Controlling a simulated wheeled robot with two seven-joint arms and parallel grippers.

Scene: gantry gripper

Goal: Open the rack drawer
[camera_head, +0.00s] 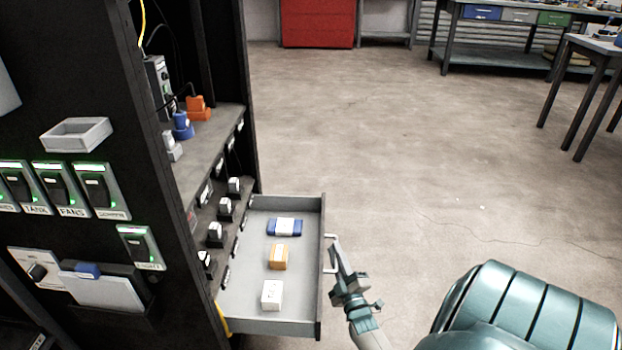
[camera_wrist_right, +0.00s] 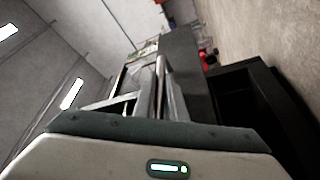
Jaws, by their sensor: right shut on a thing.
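The rack drawer (camera_head: 252,305) stands pulled out from the black rack in the head view. Its grey tray shows a blue box (camera_head: 285,227), an orange box (camera_head: 278,257) and a white box (camera_head: 272,295). My right gripper (camera_head: 337,262) is at the outer face of the drawer front, shut on the pale drawer handle (camera_head: 329,254). In the right wrist view the handle bar (camera_wrist_right: 160,75) lies between the fingers, beside the dark drawer front (camera_wrist_right: 188,80). My left gripper is not in view.
The black rack (camera_head: 90,135) fills the left side, with labelled switches and a grey shelf (camera_head: 208,155) above the drawer. The floor (camera_head: 400,150) right of the drawer is clear. A workbench (camera_head: 500,50) and a red cabinet (camera_head: 318,22) stand far back.

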